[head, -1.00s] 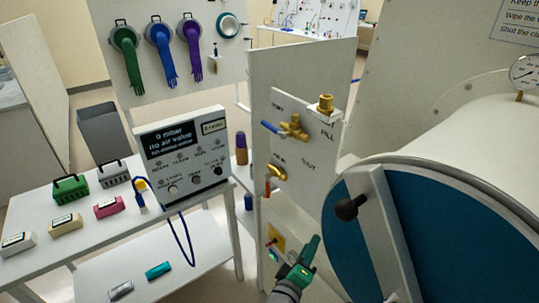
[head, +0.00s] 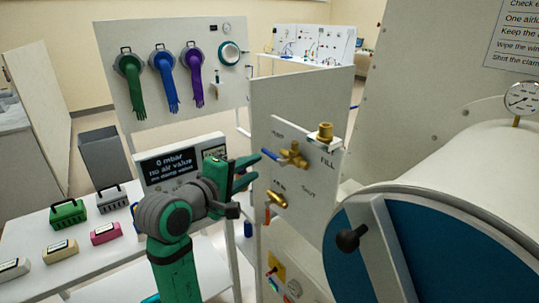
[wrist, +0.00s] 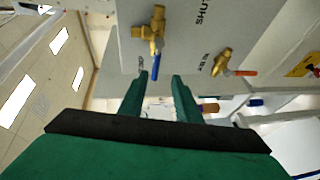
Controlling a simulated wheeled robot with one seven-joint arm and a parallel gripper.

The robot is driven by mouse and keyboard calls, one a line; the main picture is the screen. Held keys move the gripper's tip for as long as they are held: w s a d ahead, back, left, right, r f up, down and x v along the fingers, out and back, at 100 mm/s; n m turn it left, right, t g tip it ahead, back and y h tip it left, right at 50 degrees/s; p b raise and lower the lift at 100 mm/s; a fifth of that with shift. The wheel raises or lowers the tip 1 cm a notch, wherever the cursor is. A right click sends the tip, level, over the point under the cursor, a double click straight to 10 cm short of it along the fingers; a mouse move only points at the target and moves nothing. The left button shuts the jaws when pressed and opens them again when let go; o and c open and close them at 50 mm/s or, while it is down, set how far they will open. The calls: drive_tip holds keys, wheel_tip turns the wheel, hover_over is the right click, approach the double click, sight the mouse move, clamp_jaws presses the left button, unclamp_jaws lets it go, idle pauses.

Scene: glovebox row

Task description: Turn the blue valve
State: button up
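The blue valve has a brass body (head: 293,154) and a blue lever (head: 271,154), set on the upper part of a white panel (head: 306,185). In the head view the lever points left. The wrist view shows the brass body (wrist: 153,28) and the blue lever (wrist: 155,66) near my fingertips. My green gripper (head: 250,171) is open and empty, just left of and slightly below the lever. In the wrist view its two fingers (wrist: 165,77) are spread, with the lever's end close to the left fingertip. I cannot tell whether they touch.
A second brass valve with an orange-red lever (head: 268,213) sits below, also seen in the wrist view (wrist: 244,73). A brass fill fitting (head: 325,132) stands above right. The round blue door (head: 420,250) is at right. A display box (head: 165,165) is behind my arm.

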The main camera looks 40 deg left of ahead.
sight(268, 155)
drive_tip(key=x, duration=0.6)
drive_tip(key=r+x, duration=0.1)
drive_tip(key=x, duration=0.3)
drive_tip(key=shift+w+a, duration=0.1)
drive_tip(key=shift+a, duration=0.1)
clamp_jaws()
